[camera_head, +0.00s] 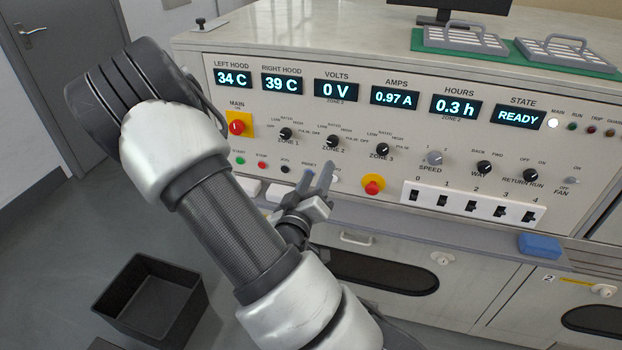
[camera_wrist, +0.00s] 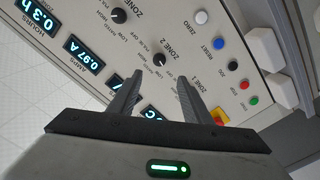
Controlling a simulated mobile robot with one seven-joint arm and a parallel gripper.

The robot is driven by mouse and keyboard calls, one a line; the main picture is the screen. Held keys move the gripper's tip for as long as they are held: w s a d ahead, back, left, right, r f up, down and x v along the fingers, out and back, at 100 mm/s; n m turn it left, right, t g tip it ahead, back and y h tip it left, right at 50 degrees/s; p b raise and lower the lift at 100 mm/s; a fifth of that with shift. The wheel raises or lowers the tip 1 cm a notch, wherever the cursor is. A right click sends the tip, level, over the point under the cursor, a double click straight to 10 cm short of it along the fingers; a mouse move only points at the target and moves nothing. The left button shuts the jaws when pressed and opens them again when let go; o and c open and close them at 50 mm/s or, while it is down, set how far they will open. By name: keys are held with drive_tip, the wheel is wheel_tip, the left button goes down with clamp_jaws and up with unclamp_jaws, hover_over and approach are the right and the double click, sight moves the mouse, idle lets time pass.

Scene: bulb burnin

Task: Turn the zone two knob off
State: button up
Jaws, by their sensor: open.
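The zone two knob (camera_head: 332,141) is a small black rotary knob on the upright control panel, below the VOLTS display (camera_head: 336,90), which reads 0 V. It also shows in the wrist view (camera_wrist: 159,60), just beyond and between my fingertips. Its pointer setting is too small to read. My gripper (camera_head: 318,172) is open and empty, just below the knob in the head view and apart from it. In the wrist view my gripper (camera_wrist: 159,80) has its two fingers spread, with nothing between them.
The zone one knob (camera_head: 286,133) and zone three knob (camera_head: 382,150) flank it. A red stop button (camera_head: 373,185) on yellow sits lower right. A black bin (camera_head: 155,300) stands on the floor at left.

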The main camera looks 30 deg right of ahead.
drive_tip(key=shift+p+v, duration=2.25)
drive_tip(key=shift+v, duration=0.25)
